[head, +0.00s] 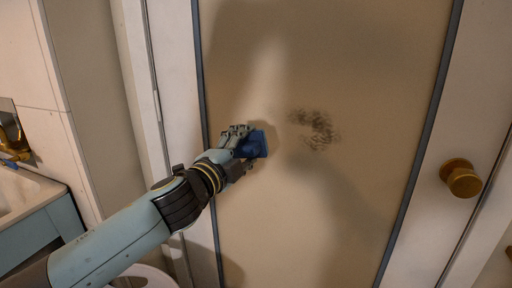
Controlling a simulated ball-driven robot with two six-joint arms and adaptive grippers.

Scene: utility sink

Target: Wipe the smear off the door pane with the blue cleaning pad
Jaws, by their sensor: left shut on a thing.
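A dark, patchy smear (316,127) marks the tan door pane (360,60) right of the picture's middle. My left gripper (246,146) is shut on the blue cleaning pad (257,144). The pad is at the pane, to the left of the smear and slightly lower, with clear pane between them. I cannot tell whether the pad touches the pane. The gripper's fingers hide part of the pad. My right gripper is not in view.
A brass door knob (461,178) sticks out on the right of the door. Dark strips edge the pane on both sides. A sink cabinet (40,212) with a brass tap (14,140) stands at the left. A round white object (143,276) is low beneath my arm.

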